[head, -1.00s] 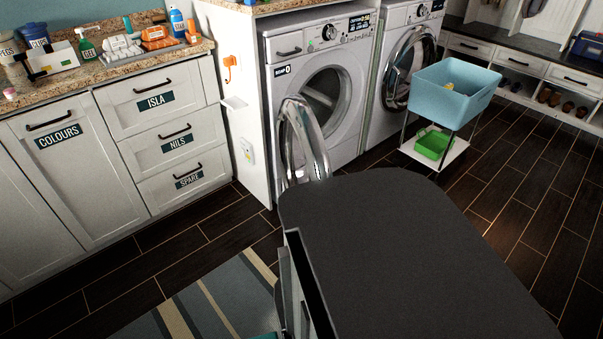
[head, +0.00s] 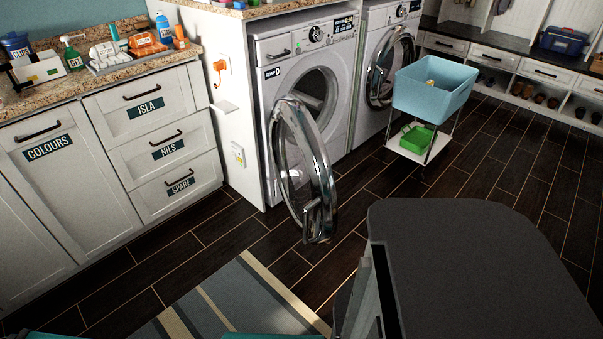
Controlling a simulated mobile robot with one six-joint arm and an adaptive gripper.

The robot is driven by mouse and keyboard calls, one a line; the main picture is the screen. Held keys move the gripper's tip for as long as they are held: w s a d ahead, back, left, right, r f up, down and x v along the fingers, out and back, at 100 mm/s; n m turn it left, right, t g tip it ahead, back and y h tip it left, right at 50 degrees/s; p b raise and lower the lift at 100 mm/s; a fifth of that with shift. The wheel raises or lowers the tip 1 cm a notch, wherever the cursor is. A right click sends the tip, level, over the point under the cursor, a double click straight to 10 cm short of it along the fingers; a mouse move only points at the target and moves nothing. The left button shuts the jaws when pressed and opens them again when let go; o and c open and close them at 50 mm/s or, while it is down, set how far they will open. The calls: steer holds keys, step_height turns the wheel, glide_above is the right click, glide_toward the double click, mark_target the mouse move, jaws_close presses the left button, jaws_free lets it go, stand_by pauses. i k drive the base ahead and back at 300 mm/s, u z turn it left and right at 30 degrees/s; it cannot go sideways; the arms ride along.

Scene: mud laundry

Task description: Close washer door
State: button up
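The near washer (head: 262,105) is white and stands under the counter left of a second one. Its round chrome-rimmed door (head: 322,170) is open, swung out from the left side of the opening toward me. The drum opening shows behind it. The second washer (head: 372,25) also has its round door (head: 408,58) standing open. My gripper is not in view; nothing of mine is seen touching either door. A large dark grey part of my own body fills the lower right.
A blue basket (head: 425,95) on a wheeled-looking stand, with a green bin (head: 416,138) below, stands right of the washers. White drawers (head: 150,110) are at left. A striped rug (head: 215,300) lies in front. Dark floor right of the near door is open.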

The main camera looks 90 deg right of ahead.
mark_target(319, 230)
steer(key=z, duration=3.1)
steer(key=k, duration=0.55)
steer(key=u, duration=0.15)
steer(key=i, duration=0.4)
steer(key=z, duration=0.05)
